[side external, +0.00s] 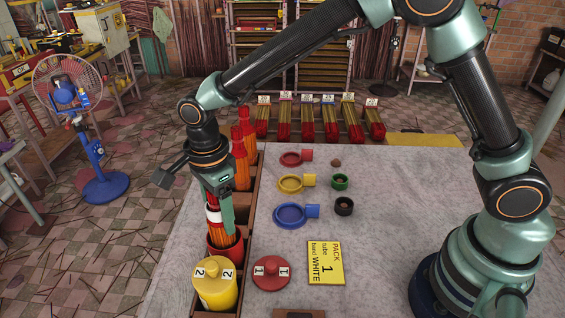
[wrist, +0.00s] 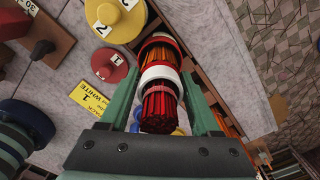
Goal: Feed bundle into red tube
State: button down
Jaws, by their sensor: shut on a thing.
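My gripper (side external: 214,200) is shut on the bundle (side external: 223,233), orange sticks with red ends and a white band. In the side view the bundle stands nearly upright, its lower end at the mouth of the red tube (side external: 226,250) and seemingly inside it; the depth is hidden. The wrist view shows the bundle's red ends (wrist: 158,108) between my fingers, with the white band (wrist: 160,74) beyond and the red tube's rim behind that. The red lid marked 1 (side external: 270,273) lies on the table, off the tube.
A yellow tube with lid 2 (side external: 214,286) stands in front of the red tube in the brown rack (side external: 247,213). More red-and-orange bundles (side external: 241,168) stand behind. A yellow card (side external: 325,262) reads "PACK 1 tube band WHITE". Coloured rings and small cups lie on the table; its right middle is clear.

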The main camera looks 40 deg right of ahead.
jog(key=shift+f, duration=1.95)
grip_release()
jog(key=shift+r, duration=4.05)
